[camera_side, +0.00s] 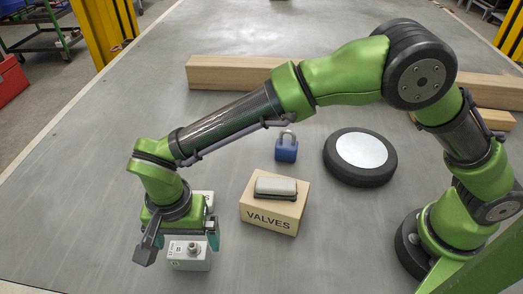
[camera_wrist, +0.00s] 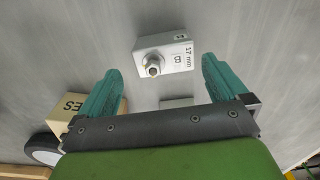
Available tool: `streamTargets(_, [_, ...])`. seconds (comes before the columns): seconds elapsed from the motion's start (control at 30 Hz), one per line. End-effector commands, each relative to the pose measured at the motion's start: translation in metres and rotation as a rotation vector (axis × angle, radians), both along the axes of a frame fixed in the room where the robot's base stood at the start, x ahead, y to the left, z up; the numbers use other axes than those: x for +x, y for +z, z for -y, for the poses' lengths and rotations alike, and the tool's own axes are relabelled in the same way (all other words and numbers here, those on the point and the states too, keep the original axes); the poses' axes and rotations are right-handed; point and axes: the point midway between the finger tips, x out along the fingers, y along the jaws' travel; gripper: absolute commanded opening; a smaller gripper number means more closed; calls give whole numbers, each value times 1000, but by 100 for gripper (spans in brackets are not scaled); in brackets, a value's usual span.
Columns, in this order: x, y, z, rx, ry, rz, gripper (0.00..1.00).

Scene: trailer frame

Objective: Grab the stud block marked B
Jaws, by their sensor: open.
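The stud block marked B (camera_side: 186,263) is a light grey block with a metal stud on top, under my gripper in the side view. In the wrist view the block (camera_wrist: 180,55) lies just beyond the fingertips and shows a "17 mm" label. My gripper (camera_side: 180,247) is open and points down, its fingers apart to either side of the block in the side view. In the wrist view the green fingers (camera_wrist: 160,76) have nothing between their tips. Whether they are level with the block is hard to tell.
A second light block (camera_side: 208,197) is mostly hidden behind my gripper; its edge shows in the wrist view (camera_wrist: 176,103). A VALVES box (camera_side: 270,219) carries a grey-topped brush-like item (camera_side: 276,187). A blue padlock (camera_side: 286,150), a wheel (camera_side: 360,157) and wooden beams (camera_side: 228,73) stand farther back.

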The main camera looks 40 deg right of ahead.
Motion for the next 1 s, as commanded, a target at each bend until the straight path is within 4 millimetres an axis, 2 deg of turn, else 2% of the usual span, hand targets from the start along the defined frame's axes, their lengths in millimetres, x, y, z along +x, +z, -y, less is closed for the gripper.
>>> streamTargets(0.4, [2,-50,-5,-1,0,-1,100])
streamTargets(0.67, [2,-52,-5,2,0,1,100])
streamTargets(0.77, [2,-52,-5,2,0,1,88])
streamTargets(1.0, [2,-52,-5,2,1,1,51])
